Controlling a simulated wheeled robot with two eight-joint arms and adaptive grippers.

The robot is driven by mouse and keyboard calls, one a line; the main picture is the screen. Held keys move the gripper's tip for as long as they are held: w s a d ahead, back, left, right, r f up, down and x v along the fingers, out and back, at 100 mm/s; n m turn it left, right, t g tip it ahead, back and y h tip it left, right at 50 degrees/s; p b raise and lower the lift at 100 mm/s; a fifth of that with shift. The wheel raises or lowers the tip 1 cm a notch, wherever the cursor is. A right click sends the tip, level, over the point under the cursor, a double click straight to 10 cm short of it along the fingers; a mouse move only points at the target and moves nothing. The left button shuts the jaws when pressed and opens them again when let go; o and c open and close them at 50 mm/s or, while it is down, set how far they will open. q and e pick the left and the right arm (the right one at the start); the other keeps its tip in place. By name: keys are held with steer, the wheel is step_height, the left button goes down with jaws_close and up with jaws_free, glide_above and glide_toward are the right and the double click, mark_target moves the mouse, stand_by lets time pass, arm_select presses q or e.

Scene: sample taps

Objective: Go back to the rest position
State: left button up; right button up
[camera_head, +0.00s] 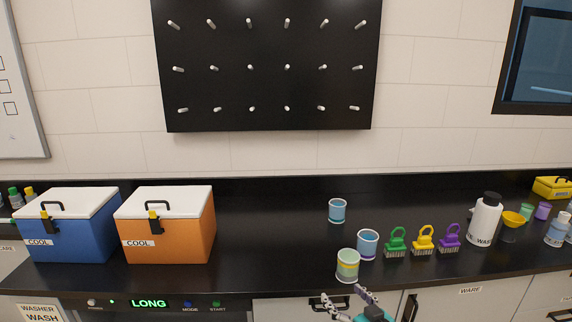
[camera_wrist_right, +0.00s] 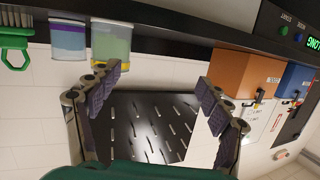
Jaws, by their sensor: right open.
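My right gripper (camera_head: 344,296) shows at the bottom edge of the head view, in front of the counter's front edge. Its two fingers are spread with nothing between them. In the right wrist view the open fingers (camera_wrist_right: 160,84) show from behind, also empty. The nearest thing is a green-and-yellow banded cup (camera_head: 348,266), upright on the counter just beyond the fingers and apart from them; it also shows at the top of the wrist view (camera_wrist_right: 111,44). My left gripper is in neither view.
On the black counter (camera_head: 270,230) stand blue (camera_head: 75,225) and orange (camera_head: 172,225) coolers, two blue cups (camera_head: 367,245) (camera_head: 338,211), green, yellow and purple brushes (camera_head: 423,241), and a white wash bottle (camera_head: 486,218). A black pegboard (camera_head: 268,88) hangs behind. The counter between orange cooler and cups is clear.

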steer(key=s+a+f+g+h, duration=0.1)
steer(key=s+a+g, duration=0.15)
steer(key=s, duration=0.35)
steer(key=s+a+g+h, duration=0.1)
steer(key=s+g, duration=0.2)
steer(key=s, duration=0.3)
steer(key=s+d+f+m+g+h, duration=0.2)
steer(key=s+d+m+h, duration=0.1)
steer(key=s, duration=0.7)
steer(key=shift+s+d+f, duration=0.15)
steer(key=shift+s+d, duration=0.15)
steer(key=shift+d, duration=0.6)
